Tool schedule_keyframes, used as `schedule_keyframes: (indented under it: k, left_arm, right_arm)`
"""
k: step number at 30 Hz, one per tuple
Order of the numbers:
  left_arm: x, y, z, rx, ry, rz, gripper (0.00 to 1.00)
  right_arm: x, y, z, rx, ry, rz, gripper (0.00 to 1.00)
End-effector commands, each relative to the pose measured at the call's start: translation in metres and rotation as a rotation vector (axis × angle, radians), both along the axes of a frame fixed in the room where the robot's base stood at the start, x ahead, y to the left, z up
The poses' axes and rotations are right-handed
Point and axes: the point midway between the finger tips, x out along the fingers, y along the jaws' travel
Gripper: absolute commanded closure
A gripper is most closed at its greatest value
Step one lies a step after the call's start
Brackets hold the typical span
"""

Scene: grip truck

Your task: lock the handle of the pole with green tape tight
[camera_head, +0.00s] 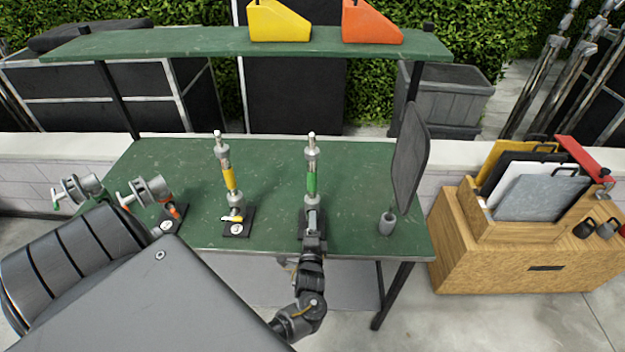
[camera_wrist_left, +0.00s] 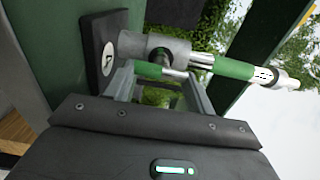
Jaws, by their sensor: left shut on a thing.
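The pole with green tape (camera_head: 311,183) stands upright on the green table, its silver tip at the top. In the left wrist view the pole's green tape (camera_wrist_left: 233,68), grey collar (camera_wrist_left: 180,46) and black base plate (camera_wrist_left: 103,45) show. There the green-and-silver handle (camera_wrist_left: 150,70) sticks out below the collar. My left gripper (camera_wrist_left: 160,88) is shut on this handle, with its fingers around it. My right gripper is in neither view.
A yellow-taped pole (camera_head: 229,178) stands to the left on the green table (camera_head: 270,180), with an orange-taped fitting (camera_head: 172,210) farther left. A dark panel (camera_head: 410,158) on a grey foot stands at the right. A green shelf (camera_head: 200,42) spans the back. A wooden crate (camera_head: 500,260) is at far right.

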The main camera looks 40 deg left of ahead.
Motion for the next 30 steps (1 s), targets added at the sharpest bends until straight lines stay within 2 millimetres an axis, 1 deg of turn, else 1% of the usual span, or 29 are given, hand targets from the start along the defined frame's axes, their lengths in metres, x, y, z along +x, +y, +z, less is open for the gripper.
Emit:
schedule_keyframes:
  k: [1, 9, 19, 30]
  left_arm:
    - [0.000, 0.000, 0.004, 0.035, 0.028, -0.001, 0.69]
    - [0.000, 0.000, 0.000, 0.239, 0.182, -0.001, 0.69]
    - [0.000, 0.001, -0.003, 0.488, 0.369, 0.000, 0.69]
    - [-0.001, 0.002, -0.004, 0.767, 0.581, 0.000, 0.69]
  right_arm:
    - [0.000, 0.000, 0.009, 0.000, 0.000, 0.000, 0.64]
    - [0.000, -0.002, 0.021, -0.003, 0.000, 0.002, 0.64]
    - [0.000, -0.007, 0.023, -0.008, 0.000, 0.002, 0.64]
    - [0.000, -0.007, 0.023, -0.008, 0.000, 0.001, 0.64]
